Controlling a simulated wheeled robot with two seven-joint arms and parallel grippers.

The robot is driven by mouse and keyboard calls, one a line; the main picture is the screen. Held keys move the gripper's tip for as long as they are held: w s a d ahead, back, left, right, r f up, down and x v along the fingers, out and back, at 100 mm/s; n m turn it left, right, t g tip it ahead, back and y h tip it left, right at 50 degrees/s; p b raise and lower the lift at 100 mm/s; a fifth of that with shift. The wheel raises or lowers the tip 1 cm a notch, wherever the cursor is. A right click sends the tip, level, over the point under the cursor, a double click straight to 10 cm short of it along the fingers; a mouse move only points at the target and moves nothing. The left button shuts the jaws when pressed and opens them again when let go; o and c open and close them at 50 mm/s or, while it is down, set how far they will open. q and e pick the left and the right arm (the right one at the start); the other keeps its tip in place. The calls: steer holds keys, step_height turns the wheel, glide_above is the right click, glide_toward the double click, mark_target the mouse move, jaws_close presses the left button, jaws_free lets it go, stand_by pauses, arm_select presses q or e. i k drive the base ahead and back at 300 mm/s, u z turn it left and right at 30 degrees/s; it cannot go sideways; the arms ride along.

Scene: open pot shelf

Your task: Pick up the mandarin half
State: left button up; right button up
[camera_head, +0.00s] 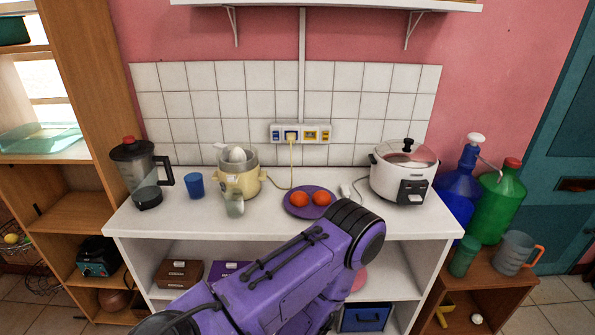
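Two orange-red mandarin pieces, a left one (299,199) and a right one (322,198), rest side by side on a purple plate (310,213) on the white counter. They are too small to tell clearly which is cut or which way a cut face points. A purple link of my arm crosses the lower middle of the head view, in front of the counter, and its black joint lies just below and right of the plate. The mandarin pieces are not covered by it. Neither of my grippers shows.
On the white counter (140,221) stand a blender (137,172), blue cup (194,185), yellow juicer (240,178), small glass (234,205) and rice cooker (403,174). A cord runs from the wall socket (300,133) beside the plate.

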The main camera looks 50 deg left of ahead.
mark_target(320, 198)
steer(key=u, duration=1.25)
